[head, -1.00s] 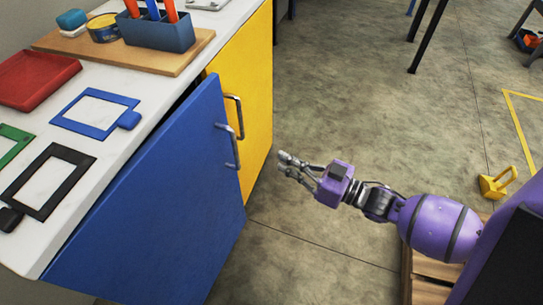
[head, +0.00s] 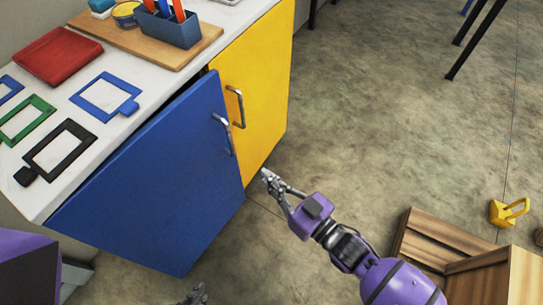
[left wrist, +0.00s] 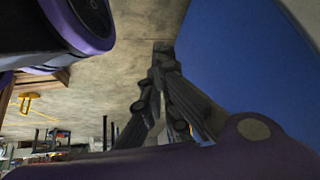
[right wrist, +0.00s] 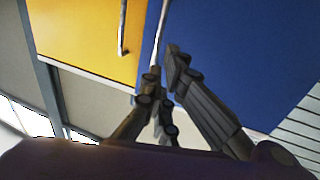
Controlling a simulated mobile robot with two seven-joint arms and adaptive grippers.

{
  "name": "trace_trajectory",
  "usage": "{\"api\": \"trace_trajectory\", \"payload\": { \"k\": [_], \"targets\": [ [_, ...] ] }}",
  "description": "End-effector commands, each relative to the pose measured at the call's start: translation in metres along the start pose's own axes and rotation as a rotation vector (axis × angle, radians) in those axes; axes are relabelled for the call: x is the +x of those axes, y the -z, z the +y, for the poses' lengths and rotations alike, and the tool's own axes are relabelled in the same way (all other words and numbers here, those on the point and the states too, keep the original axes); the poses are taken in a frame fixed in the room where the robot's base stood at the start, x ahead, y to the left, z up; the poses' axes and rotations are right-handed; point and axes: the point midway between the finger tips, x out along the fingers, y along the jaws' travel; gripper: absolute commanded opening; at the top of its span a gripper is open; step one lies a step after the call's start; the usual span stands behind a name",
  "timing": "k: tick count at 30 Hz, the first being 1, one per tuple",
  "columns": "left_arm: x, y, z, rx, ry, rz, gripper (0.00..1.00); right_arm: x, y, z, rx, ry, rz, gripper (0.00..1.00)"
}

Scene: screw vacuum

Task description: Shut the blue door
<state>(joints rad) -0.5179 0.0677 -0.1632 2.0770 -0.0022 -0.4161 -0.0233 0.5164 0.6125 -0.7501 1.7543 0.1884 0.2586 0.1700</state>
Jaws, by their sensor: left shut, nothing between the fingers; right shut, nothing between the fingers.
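The blue door (head: 150,185) of the white-topped cabinet stands ajar, with a dark gap along its top edge near the yellow door. Its metal handle (head: 224,134) is near its free edge. My right gripper (head: 267,176) is shut and empty, just right of that free edge and below the handle. In the right wrist view its fingertips (right wrist: 165,62) point at the seam between the blue door (right wrist: 240,55) and the yellow door; I cannot tell whether they touch. My left gripper (head: 194,295) barely shows at the bottom. In the left wrist view it (left wrist: 163,48) is shut, beside the blue door (left wrist: 240,60).
The yellow door (head: 258,90) is closed beside the blue one. The counter holds coloured frames, a red tray (head: 58,55) and a board (head: 190,50) with a tool holder. A wooden crate (head: 430,235) stands at the right. The middle floor is clear.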

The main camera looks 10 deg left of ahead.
Motion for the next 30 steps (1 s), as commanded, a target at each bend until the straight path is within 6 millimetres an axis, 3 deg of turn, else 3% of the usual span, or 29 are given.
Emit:
{"api": "trace_trajectory", "payload": {
  "k": [12, 18, 24, 30],
  "targets": [
    [0.001, 0.003, -0.003, 0.004, 0.003, 0.008, 0.0, 0.084, 0.001, 0.0, 0.002, 0.0, 0.003, 0.0],
    [0.002, 0.007, -0.002, 0.004, 0.002, 0.015, 0.0, 0.116, 0.0, 0.001, 0.001, 0.0, 0.0, 0.0],
    [0.003, 0.007, -0.002, 0.003, 0.001, 0.016, 0.0, 0.13, 0.0, 0.001, 0.001, -0.001, 0.0, 0.0],
    [0.003, 0.008, -0.002, 0.003, 0.001, 0.017, 0.0, 0.131, 0.0, 0.001, 0.002, -0.001, 0.0, 0.0]
  ]
}}
